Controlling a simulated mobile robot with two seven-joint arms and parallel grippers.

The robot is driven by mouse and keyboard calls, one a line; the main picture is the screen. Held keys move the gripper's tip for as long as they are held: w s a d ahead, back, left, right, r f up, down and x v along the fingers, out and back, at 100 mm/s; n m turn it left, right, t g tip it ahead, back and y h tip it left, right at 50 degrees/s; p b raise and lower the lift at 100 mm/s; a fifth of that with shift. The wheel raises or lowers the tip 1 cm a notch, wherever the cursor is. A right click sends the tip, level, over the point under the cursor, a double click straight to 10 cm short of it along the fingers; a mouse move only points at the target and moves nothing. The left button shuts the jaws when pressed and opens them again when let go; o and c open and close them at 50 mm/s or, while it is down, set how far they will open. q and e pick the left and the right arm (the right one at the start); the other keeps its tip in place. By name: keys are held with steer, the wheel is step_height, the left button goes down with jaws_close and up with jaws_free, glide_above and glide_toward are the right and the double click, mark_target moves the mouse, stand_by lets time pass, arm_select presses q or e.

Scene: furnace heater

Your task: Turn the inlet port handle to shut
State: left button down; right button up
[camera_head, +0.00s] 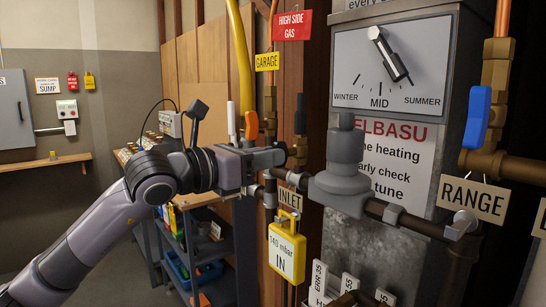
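My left arm reaches in from the lower left, and my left gripper (268,157) is in front of the pipes above the INLET sign (290,197). A black upright handle (300,116) stands on a brass valve just above and right of the gripper. An orange handle (251,125) and a white handle (231,117) stand upright above the gripper's body. I cannot tell which of these is the inlet port handle, or whether the gripper touches one. The gap between its fingers is not clear. My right gripper is not in view.
A grey regulator (344,165) and horizontal pipe lie right of the gripper. A blue handle (477,116) sits above the RANGE sign (472,200). A yellow tag (286,250) hangs below INLET. A dark shelf cart (213,250) stands behind my arm. The floor at left looks clear.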

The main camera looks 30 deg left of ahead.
arm_select(q)
steer(key=shift+m+b, duration=0.85)
steer(key=shift+m, duration=1.55)
steer(key=m+b, duration=0.1)
steer(key=m, duration=0.3)
steer(key=shift+m, duration=0.3)
